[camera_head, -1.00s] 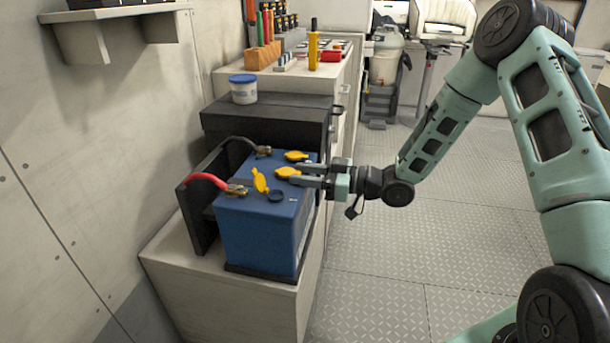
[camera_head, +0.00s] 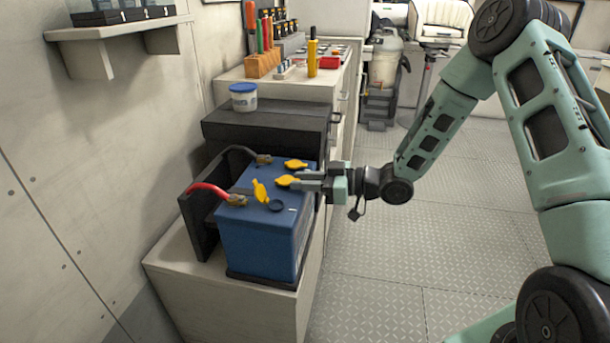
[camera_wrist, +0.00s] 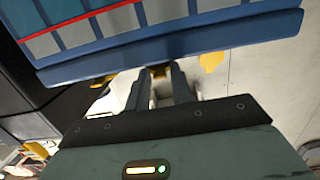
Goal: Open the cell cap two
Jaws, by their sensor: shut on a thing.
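A blue battery (camera_head: 262,235) stands on a pale cabinet top, with yellow cell caps on its upper face. The nearest cap (camera_head: 260,191) stands tilted up beside a dark round opening (camera_head: 276,205). The middle cap (camera_head: 287,181) lies low, right at my fingertips. The far cap (camera_head: 296,164) also lies low. My gripper (camera_head: 306,181) reaches in from the right, level with the battery top, its fingers shut on the middle cap. In the wrist view the fingers (camera_wrist: 160,80) are close together, and a bit of yellow shows between their tips. The blue battery side (camera_wrist: 180,45) fills the top there.
A red cable (camera_head: 208,187) and a black cable clamp onto the battery's left side, by a dark upright panel. A dark box (camera_head: 265,125) with a blue-lidded tub (camera_head: 243,97) is behind. Open floor (camera_head: 400,250) lies to the right.

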